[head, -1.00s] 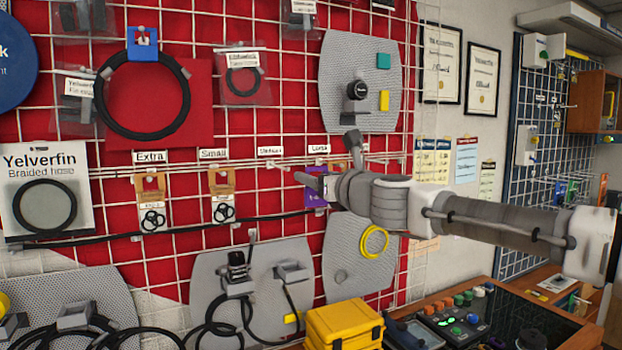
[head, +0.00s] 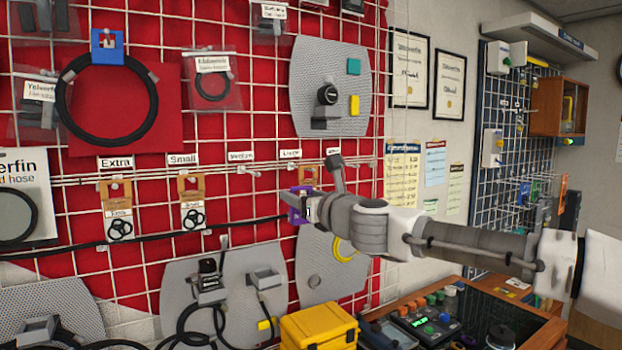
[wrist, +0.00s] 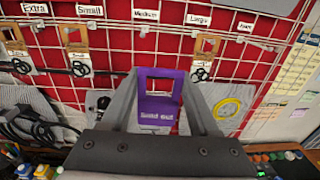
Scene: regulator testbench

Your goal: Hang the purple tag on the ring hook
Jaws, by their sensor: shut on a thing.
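The purple tag (head: 297,207) is in my gripper, in front of the red wire-grid wall. In the wrist view the tag (wrist: 158,98) is upright between the two grey fingers of my gripper (wrist: 160,88), with its square hole at the top and pale lettering below. My gripper is shut on it, apart from the hooks. A hook rail (head: 235,171) runs across the wall above the tag, under a row of labels. The rightmost label (wrist: 245,27) is too blurred to read surely, and its hook is not clear.
Tan tags with black rings hang under Extra (head: 118,215), Small (head: 193,205) and Large (wrist: 205,50). The Medium position (wrist: 144,31) shows no tag. A yellow coil (wrist: 227,108) and a yellow case (head: 318,328) are below. A black hose crosses the wall.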

